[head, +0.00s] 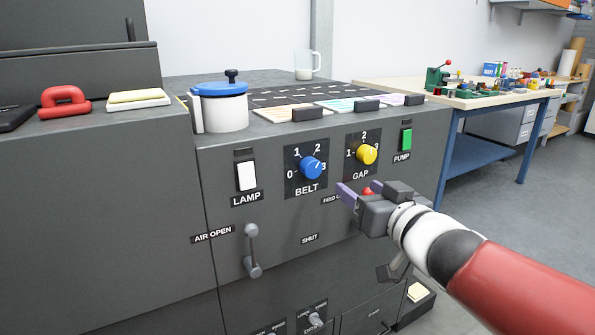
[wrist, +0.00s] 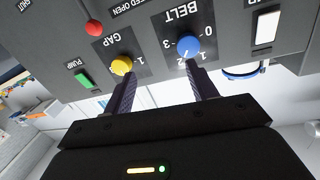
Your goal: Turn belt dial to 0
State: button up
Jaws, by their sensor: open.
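The blue belt dial (head: 312,168) is on the grey machine's front panel, with marks 0 to 3 around it. Its white pointer line looks turned to the upper right, near 2 or between 2 and 3; I cannot tell exactly. The dial also shows upside down in the wrist view (wrist: 188,45), beyond the tip of one finger. My gripper (head: 358,190) is open and empty, in front of the panel to the lower right of the dial. In the wrist view my gripper (wrist: 158,66) has its fingers spread, with the belt dial and the yellow gap dial (wrist: 121,66) beyond them.
The yellow gap dial also shows right of the belt dial (head: 367,154). A white lamp switch (head: 247,176) is to the left and a green pump switch (head: 406,139) to the right. A grey lever (head: 252,250) sticks out below. A red knob (wrist: 94,28) is near the gripper.

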aim_at(315, 169)
jog(key=w+a+y, duration=0.1)
jog(key=w+a, duration=0.1)
jog(key=w+a+n+y, duration=0.1)
jog(key=w+a, duration=0.1)
jog(key=a, duration=0.1)
jog(key=w+a, duration=0.2)
jog(key=a, duration=0.1)
jog(key=shift+a+r+n+g+y+b, duration=0.1)
jog(key=shift+r+n+g+y+b, duration=0.2)
jog(key=shift+r+g+y, duration=0.1)
jog(key=c, duration=1)
